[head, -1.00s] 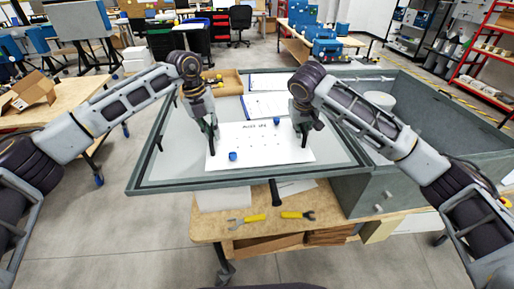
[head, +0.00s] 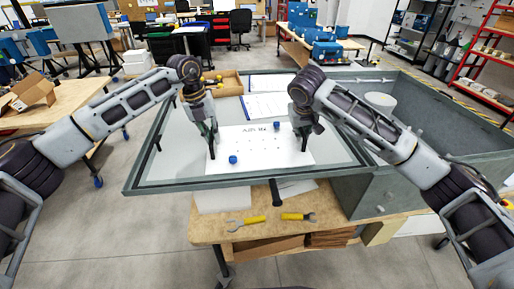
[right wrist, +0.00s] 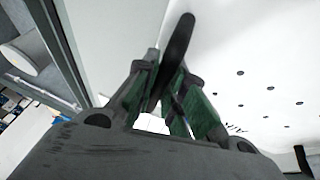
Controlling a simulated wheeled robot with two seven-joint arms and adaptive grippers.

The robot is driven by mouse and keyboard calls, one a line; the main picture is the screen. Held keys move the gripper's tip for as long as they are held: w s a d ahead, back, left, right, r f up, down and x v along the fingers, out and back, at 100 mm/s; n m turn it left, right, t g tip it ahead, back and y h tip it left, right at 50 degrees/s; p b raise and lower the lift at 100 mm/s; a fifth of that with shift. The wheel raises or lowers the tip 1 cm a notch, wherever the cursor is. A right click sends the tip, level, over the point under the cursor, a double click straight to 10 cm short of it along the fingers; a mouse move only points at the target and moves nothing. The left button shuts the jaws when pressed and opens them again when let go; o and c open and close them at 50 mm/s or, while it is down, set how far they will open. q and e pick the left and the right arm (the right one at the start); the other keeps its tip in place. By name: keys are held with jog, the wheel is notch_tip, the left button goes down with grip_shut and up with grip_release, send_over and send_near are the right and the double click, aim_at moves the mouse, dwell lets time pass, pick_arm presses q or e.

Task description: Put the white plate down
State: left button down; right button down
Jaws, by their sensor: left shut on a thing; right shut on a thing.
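The white plate (head: 262,157), with rows of small holes and dark lettering, lies roughly level within the grey-framed case (head: 160,184). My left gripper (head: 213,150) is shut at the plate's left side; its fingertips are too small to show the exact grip. My right gripper (head: 304,140) is shut at the right side. In the right wrist view its green-padded fingers (right wrist: 172,98) close around a dark upright handle (right wrist: 178,48) on the plate (right wrist: 255,85). I cannot tell whether the plate's underside touches anything.
Blue knobs (head: 233,160) (head: 277,125) show at the plate's front and back. Papers (head: 265,106) and a wooden tray (head: 228,84) lie behind. A grey bin (head: 400,185) stands right. Yellow-handled tools (head: 298,217) lie on the bench below.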

pick_arm(q)
jog(key=shift+f+b, duration=0.45)
pick_arm(e)
jog(key=shift+d+f, duration=0.1)
jog(key=shift+f, duration=0.35)
pick_arm(q)
jog(key=c, duration=1.5)
grip_release()
pick_arm(e)
jog(key=c, duration=1.5)
grip_release()
pick_arm(q)
jog(key=shift+r, duration=0.1)
notch_tip(320, 180, up, 12)
jog(key=a, duration=0.2)
jog(key=shift+a, duration=0.15)
jog(key=shift+s+f, duration=0.1)
jog(key=shift+f, duration=0.1)
pick_arm(e)
jog(key=shift+v, duration=6.05)
jog(key=shift+f, duration=0.1)
